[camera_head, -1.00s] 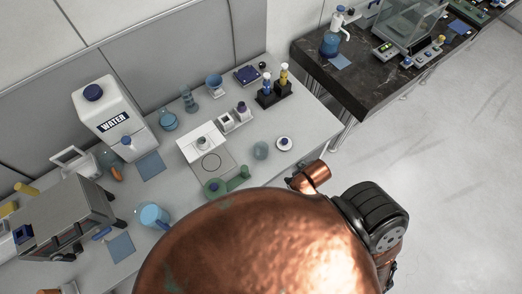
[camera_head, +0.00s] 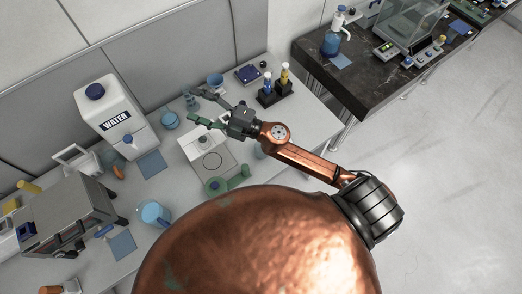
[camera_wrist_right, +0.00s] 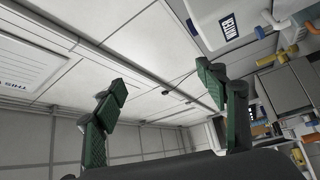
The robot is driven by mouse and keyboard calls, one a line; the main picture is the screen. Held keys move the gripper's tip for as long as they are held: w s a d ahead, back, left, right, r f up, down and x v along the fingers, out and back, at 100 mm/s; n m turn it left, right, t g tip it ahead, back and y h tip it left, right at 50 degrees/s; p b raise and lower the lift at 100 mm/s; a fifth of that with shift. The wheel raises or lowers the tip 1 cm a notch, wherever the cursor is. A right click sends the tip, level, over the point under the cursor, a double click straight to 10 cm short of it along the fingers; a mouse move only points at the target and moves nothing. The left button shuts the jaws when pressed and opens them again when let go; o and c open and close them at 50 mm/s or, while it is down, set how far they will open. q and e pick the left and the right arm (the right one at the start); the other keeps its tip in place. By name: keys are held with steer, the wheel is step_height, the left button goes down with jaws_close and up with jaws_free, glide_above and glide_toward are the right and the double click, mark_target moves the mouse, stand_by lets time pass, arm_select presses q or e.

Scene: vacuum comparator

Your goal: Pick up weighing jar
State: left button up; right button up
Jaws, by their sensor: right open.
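My right gripper (camera_head: 195,104) is open above the bench, its fingers spread to the left in the head view. Its two green-padded fingers (camera_wrist_right: 159,82) also show apart with nothing between them in the right wrist view. A squat blue glass jar (camera_head: 170,120), possibly the weighing jar, stands on the bench left of the fingertips. A taller glass vessel (camera_head: 190,102) shows close to the fingertips; I cannot tell which is the weighing jar. The gripper hides small items by the white plate. My left gripper is not in view.
A white water container (camera_head: 112,108) stands at the back left. A green-handled dish (camera_head: 217,186) lies near my body. A black stand (camera_head: 275,93) holds blue and yellow bottles. A blue mug (camera_head: 154,213) and a grey instrument (camera_head: 70,220) are at left.

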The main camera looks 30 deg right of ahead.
steer(key=s+a+f+n+g, duration=0.4)
steer(key=f+n+g, duration=0.2)
steer(key=f, duration=0.1)
steer(key=s+a+f+n+g, duration=0.4)
steer(key=f+n+g, duration=0.2)
steer(key=f+n, duration=0.1)
steer(key=d+f+g+h, duration=0.1)
steer(key=d+f+h, duration=0.3)
steer(key=d, duration=0.4)
steer(key=d+f+g+h, duration=0.1)
steer(key=d+f+h, duration=0.4)
steer(key=d+f, duration=0.2)
steer(key=d+f+n+g+h, duration=0.1)
steer(key=d+f+h, duration=0.3)
steer(key=d, duration=0.7)
steer(key=shift+w+d+f+g+h, duration=0.2)
steer(key=shift+w+f+g+h, duration=0.15)
steer(key=shift+f, duration=0.35)
steer(key=shift+s+f+p, duration=0.15)
steer(key=shift+f+p, duration=0.55)
steer(key=shift+f, duration=2.05)
